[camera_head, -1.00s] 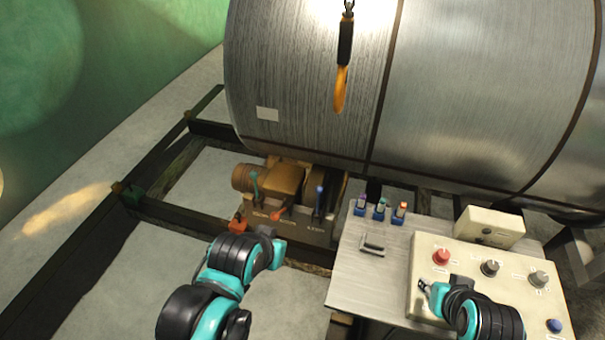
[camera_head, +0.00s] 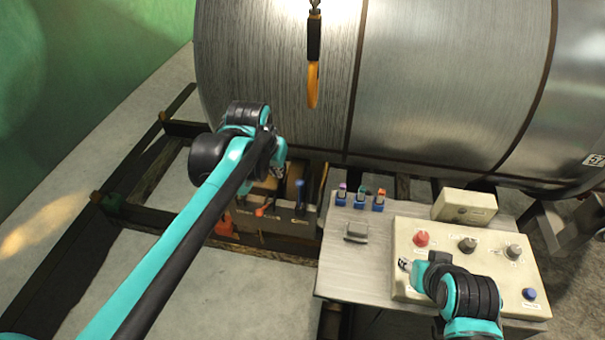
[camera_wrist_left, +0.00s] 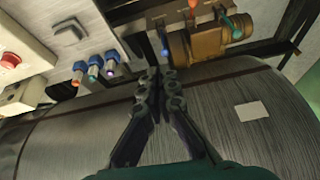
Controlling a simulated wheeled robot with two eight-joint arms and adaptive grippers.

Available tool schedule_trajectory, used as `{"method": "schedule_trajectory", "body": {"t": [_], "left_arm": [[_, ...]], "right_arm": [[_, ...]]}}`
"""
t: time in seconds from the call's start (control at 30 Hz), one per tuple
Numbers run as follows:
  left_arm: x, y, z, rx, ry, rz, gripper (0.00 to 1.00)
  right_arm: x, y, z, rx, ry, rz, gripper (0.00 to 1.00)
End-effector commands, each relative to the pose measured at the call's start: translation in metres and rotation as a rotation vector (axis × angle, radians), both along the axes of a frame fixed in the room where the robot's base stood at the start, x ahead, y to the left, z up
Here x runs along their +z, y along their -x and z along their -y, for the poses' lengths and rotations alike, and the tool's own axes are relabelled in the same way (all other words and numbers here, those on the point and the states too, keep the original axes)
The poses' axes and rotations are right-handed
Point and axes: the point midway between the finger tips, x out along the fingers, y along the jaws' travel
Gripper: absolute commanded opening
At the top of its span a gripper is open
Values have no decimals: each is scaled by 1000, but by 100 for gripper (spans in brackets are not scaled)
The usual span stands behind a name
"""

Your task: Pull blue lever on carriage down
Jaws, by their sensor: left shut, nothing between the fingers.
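The blue lever (camera_head: 299,190) stands upright on the carriage (camera_head: 270,220) below the big drum. A red lever (camera_head: 264,209) is to its left. My left gripper (camera_head: 280,172) is shut and empty, above and a little left of the blue lever in the head view. In the left wrist view the closed fingertips (camera_wrist_left: 160,73) appear just below the blue lever's tip (camera_wrist_left: 164,48); I see no clear contact. A teal lever (camera_wrist_left: 226,18) shows there too; my arm hides it in the head view. My right gripper (camera_head: 405,265) is over the control box's left side; its jaws are unclear.
The large metal drum (camera_head: 430,80) fills the back, with an orange-handled hook (camera_head: 313,80) hanging before it. The side table (camera_head: 335,280) at right carries several small blue-based switches (camera_head: 360,200) and a control box (camera_head: 480,285) with knobs. Floor is free at lower middle.

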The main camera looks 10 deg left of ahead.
Motion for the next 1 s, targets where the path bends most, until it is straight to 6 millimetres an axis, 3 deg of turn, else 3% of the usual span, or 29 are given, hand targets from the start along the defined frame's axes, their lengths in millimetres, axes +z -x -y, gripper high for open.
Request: {"method": "schedule_trajectory", "body": {"t": [0.03,0.2,0.3,0.5,0.73,1.0], "left_arm": [[5,-26,0,-8,-1,-23,0],[-5,-100,1,-43,-1,-109,0],[-19,-138,2,-62,1,-157,0],[-54,-189,3,-94,4,-227,0],[-84,-217,3,-117,7,-276,0],[-90,-220,3,-120,8,-282,0]], "right_arm": [[5,0,0,0,0,0,40],[13,0,0,0,0,0,40],[17,0,0,0,0,0,40],[24,0,0,0,0,0,40],[27,0,0,0,0,0,40],[27,0,0,0,0,0,40]]}}
